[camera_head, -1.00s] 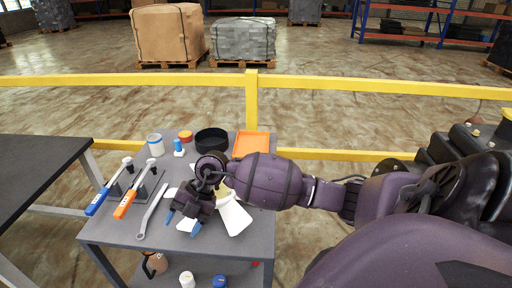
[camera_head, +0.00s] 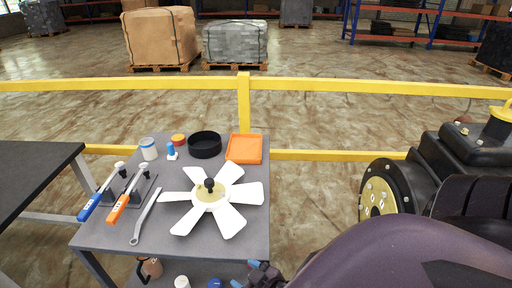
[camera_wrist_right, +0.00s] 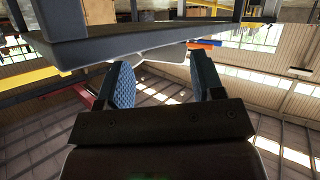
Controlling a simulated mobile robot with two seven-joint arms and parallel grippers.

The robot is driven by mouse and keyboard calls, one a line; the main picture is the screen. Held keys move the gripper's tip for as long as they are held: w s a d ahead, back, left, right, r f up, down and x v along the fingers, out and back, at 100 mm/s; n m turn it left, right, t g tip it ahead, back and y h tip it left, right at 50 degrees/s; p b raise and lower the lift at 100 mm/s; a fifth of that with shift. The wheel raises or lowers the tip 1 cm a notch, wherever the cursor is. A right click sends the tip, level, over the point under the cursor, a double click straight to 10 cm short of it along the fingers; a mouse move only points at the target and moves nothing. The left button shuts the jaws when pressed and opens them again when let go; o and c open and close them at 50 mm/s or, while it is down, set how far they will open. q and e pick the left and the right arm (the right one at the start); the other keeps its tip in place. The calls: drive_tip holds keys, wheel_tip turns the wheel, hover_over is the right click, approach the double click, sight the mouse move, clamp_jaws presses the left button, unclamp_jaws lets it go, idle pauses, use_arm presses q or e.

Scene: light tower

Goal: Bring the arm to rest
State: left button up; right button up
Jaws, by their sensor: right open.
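My right gripper (camera_head: 250,276) is at the bottom edge of the head view, below and in front of the near edge of the grey table (camera_head: 104,238). In the right wrist view its two blue-padded fingers (camera_wrist_right: 163,84) stand apart with nothing between them. The table's edge and underside (camera_wrist_right: 110,46) show above the fingers there, apart from them. The white fan (camera_head: 237,193) with a black hub lies on the table, clear of the gripper. My left gripper shows in neither view.
On the table are a wrench (camera_head: 146,216), orange (camera_head: 122,206) and blue (camera_head: 93,205) handled tools, a black bowl (camera_head: 205,145) and an orange tray (camera_head: 244,149). A yellow rail (camera_head: 350,85) runs behind. A yellow-and-black machine (camera_head: 460,160) stands at right.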

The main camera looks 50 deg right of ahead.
drive_tip(key=shift+s+f+m+g, duration=0.2)
drive_tip(key=shift+s+f+g, duration=0.35)
drive_tip(key=shift+s, duration=0.25)
drive_tip(key=shift+s+f+m+g, duration=0.2)
drive_tip(key=shift+s+f+g, duration=0.15)
drive_tip(key=shift+s+f, duration=0.35)
